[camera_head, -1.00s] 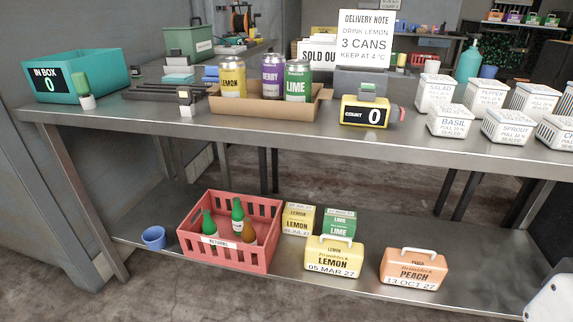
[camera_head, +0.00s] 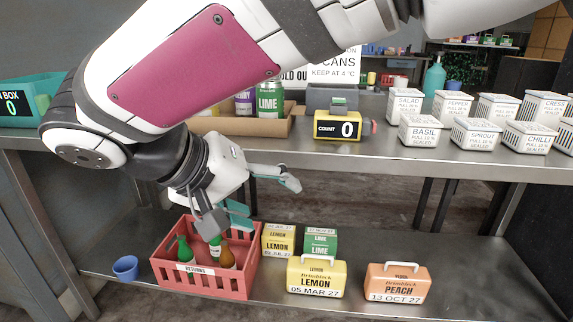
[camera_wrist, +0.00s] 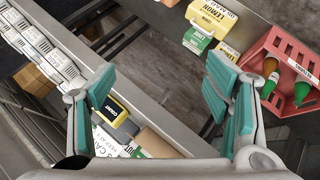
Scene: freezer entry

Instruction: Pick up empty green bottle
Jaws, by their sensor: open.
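A red crate labelled RETURNS (camera_head: 205,285) stands on the lower shelf and also shows at the right of the wrist view (camera_wrist: 284,48). In it stand a green bottle (camera_head: 185,254), a second green bottle (camera_head: 215,244) partly hidden by my gripper, and a brown bottle (camera_head: 227,261). The wrist view shows a green bottle (camera_wrist: 301,93) and the brown bottle (camera_wrist: 270,67) near its right edge. I cannot tell which bottle is empty. My gripper (camera_head: 262,198) is open, with nothing between its teal fingers (camera_wrist: 163,98). It hangs above the crate's back right side, near the upper shelf's front edge.
Lemon and lime boxes (camera_head: 278,240), a yellow lemon pack (camera_head: 316,278) and an orange peach pack (camera_head: 397,283) stand right of the crate. A blue cup (camera_head: 125,267) is left of it. The upper shelf (camera_head: 390,157) overhangs, holding cans, a counter (camera_head: 338,127) and white tubs.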

